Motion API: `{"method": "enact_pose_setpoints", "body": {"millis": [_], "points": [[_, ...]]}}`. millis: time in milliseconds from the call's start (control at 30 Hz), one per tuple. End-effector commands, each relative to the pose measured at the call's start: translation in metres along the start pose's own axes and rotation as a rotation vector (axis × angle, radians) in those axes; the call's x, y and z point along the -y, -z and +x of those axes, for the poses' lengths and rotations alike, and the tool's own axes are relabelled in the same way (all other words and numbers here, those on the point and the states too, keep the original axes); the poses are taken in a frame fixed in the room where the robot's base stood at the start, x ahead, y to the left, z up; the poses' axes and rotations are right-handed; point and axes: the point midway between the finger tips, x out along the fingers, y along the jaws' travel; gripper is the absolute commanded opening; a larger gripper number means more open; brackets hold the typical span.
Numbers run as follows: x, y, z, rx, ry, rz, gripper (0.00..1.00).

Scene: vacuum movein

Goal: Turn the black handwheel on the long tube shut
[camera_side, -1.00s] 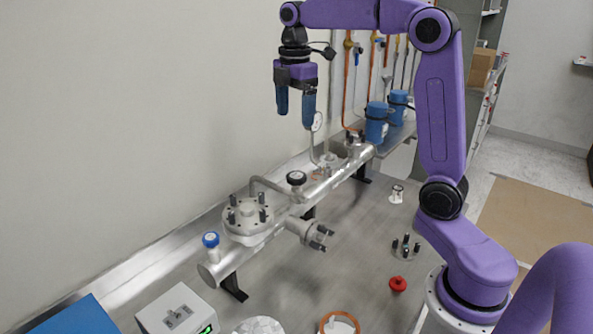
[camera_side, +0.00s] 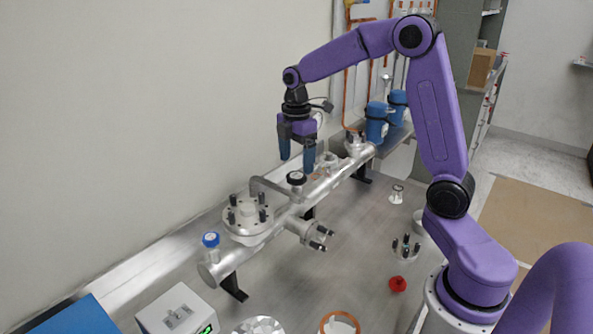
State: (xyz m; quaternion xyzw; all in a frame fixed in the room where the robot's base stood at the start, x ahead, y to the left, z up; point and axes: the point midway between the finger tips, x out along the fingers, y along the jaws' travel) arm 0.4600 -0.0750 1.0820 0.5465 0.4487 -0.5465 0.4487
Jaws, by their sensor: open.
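The black handwheel (camera_side: 297,178) sits on top of the long metal tube (camera_side: 331,182), near the middle of its length. The tube runs from the lower left to the upper right. My gripper (camera_side: 296,166) points down with its blue fingers spread apart and nothing between them. The fingertips are close above the handwheel in the picture, one to its left and one to its right. I cannot tell whether the right finger touches the wheel.
A round bolted flange (camera_side: 247,214) and a bent pipe stand on the tube to the left. A blue-capped fitting (camera_side: 211,240) is at its near end. A red knob (camera_side: 397,284) and a studded flange (camera_side: 406,248) lie on the bench. Blue canisters (camera_side: 377,122) stand at the back.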

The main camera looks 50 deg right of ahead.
Motion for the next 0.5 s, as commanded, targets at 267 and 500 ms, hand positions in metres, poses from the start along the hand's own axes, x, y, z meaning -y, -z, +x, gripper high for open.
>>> {"method": "enact_pose_setpoints", "body": {"millis": [267,500], "points": [[0.001,0.000,0.034,0.001,0.003,0.001,0.82],[0.000,0.000,0.040,0.000,0.000,0.001,0.82]]}}
